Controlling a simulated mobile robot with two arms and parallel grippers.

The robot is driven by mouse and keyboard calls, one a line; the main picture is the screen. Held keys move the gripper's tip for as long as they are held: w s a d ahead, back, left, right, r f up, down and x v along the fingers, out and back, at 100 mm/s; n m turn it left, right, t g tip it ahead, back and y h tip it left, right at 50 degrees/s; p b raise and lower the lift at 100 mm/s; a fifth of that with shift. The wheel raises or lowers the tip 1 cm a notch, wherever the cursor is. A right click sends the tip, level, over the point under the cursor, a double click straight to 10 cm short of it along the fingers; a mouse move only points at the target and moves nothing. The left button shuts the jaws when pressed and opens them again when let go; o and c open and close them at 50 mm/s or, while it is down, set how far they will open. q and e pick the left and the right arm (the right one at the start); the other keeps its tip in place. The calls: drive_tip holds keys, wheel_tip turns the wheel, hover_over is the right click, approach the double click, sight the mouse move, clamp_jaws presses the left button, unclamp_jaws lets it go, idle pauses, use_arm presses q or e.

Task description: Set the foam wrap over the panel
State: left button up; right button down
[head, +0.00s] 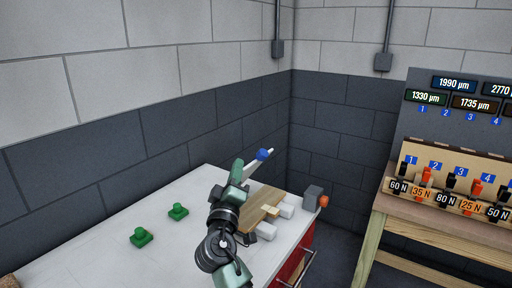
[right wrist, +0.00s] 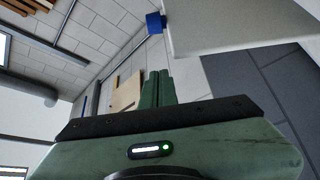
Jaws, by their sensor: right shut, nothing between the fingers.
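My right gripper (head: 238,168) is above the white table, beside a tan wooden panel (head: 256,205). Its two green fingers (right wrist: 157,88) are closed together and hold nothing. A thin pale piece (head: 254,165) with a blue block (head: 263,155) on it shows just right of the fingers. In the right wrist view a large pale flat piece (right wrist: 235,25) with a blue block (right wrist: 154,22) at its corner is up to the right, apart from the fingertips. I cannot tell whether it is the foam wrap. The panel (right wrist: 127,94) shows behind the fingers. My left gripper is not in view.
The white table (head: 120,262) carries two green knobbed pieces (head: 142,237) (head: 178,211) on its left. White blocks (head: 267,231) and a grey block (head: 313,194) with an orange end are at the right. A wooden bench (head: 420,215) with labelled levers stands farther right. Walls close off the back.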

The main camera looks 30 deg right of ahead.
wheel_tip(320, 180, up, 4)
drive_tip(key=f+p, duration=0.1)
drive_tip(key=p, duration=0.2)
hover_over(254, 161)
drive_tip(key=w+a, duration=0.2)
drive_tip(key=shift+w+r, duration=0.15)
drive_tip(key=shift+r, duration=0.1)
drive_tip(key=shift+s+d+f+p, duration=0.75)
drive_tip(key=shift+s+f, duration=0.15)
drive_tip(key=shift+s, duration=0.05)
drive_tip(key=shift+s+d+f, duration=0.2)
drive_tip(key=shift+s+f, duration=0.05)
drive_tip(key=shift+s, duration=0.1)
drive_tip(key=shift+w+f, duration=0.1)
drive_tip(key=shift+f, duration=0.05)
